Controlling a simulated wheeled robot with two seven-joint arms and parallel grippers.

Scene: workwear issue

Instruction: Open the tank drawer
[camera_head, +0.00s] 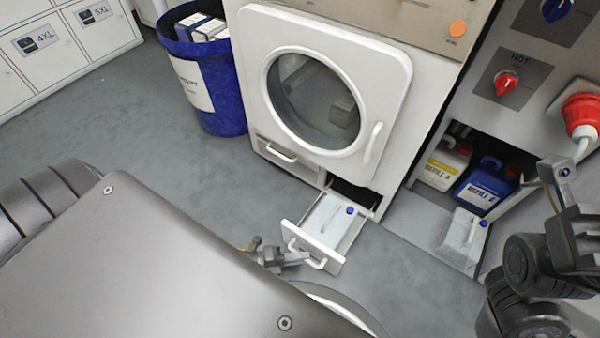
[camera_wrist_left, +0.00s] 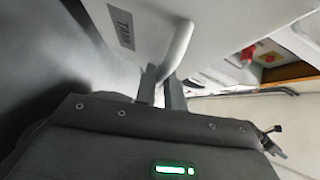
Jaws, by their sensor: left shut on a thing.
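The tank drawer (camera_head: 327,222) is pulled out from the lower right of the white machine, with a white tank with a blue cap (camera_head: 350,210) inside it. Its white handle (camera_head: 318,264) is on the drawer front. My left gripper (camera_head: 298,258) is shut on this handle. In the left wrist view the fingers (camera_wrist_left: 163,82) close around the handle (camera_wrist_left: 180,45), beside the drawer front with a dark label (camera_wrist_left: 122,27). My right gripper (camera_head: 562,185) is at the right edge, away from the drawer; its jaw opening is unclear.
The machine's round door (camera_head: 314,100) is shut above the drawer. Another closed drawer (camera_head: 283,151) is to its left. A blue bin (camera_head: 212,105) stands left of the machine. Refill canisters (camera_head: 440,165) and a white container (camera_head: 465,235) are at the right. Grey floor (camera_head: 170,180) is clear.

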